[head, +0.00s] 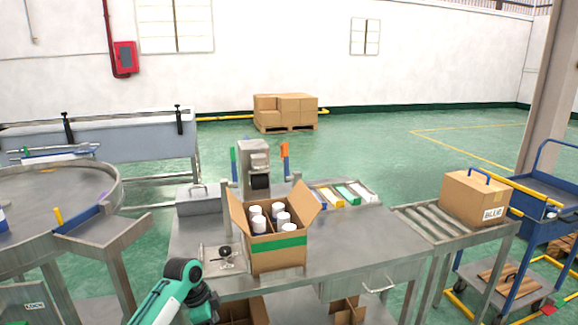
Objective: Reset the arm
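A green and black link of my arm (176,290) rises from the bottom edge, left of centre, and bends back down at a black joint in front of the steel table (345,245). No gripper fingers show on it. Neither my left nor my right gripper is in view. An open cardboard box (262,258) with a green band stands at the table's front edge, to the right of my arm. Several white-capped cans (257,223) stand upright inside it. Their lower parts are hidden by the box walls.
A crimping machine (255,170) stands behind the box. A small plate with a black knob (224,252) lies left of the box. Coloured strips (347,194) lie behind right. A roller conveyor (437,222) carries a closed carton (474,198) at right. The table right of the open box is clear.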

